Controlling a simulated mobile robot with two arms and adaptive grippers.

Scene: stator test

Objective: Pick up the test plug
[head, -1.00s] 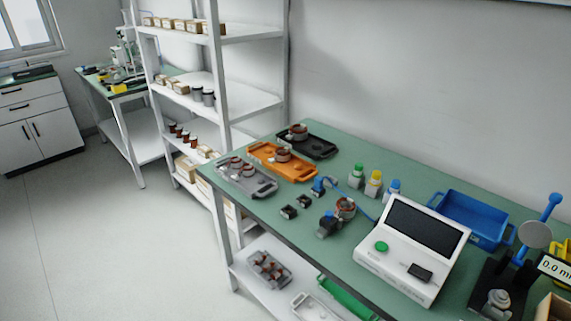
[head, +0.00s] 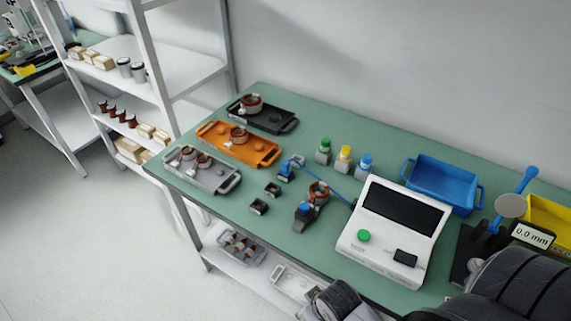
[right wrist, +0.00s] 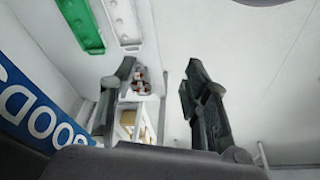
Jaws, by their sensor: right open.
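A small blue plug (head: 286,171) lies on the green bench (head: 330,245) in the head view, with a blue cable running from it toward the white tester (head: 362,255). It looks like the test plug. A copper-wound stator (head: 319,190) and a dark block with a blue top (head: 304,216) stand between it and the tester. My right gripper (right wrist: 161,64) is open and empty in the right wrist view, apart from the plug, which does not show there. Dark parts of my arm show at the lower right of the head view. My left gripper is not in view.
Grey, orange (head: 237,142) and black (head: 265,115) trays hold stators at the bench's far left end. Three small bottles (head: 344,157) and a blue bin (head: 441,184) stand behind. The right wrist view shows a green tray (right wrist: 80,25) and a blue GOOD label (right wrist: 38,112).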

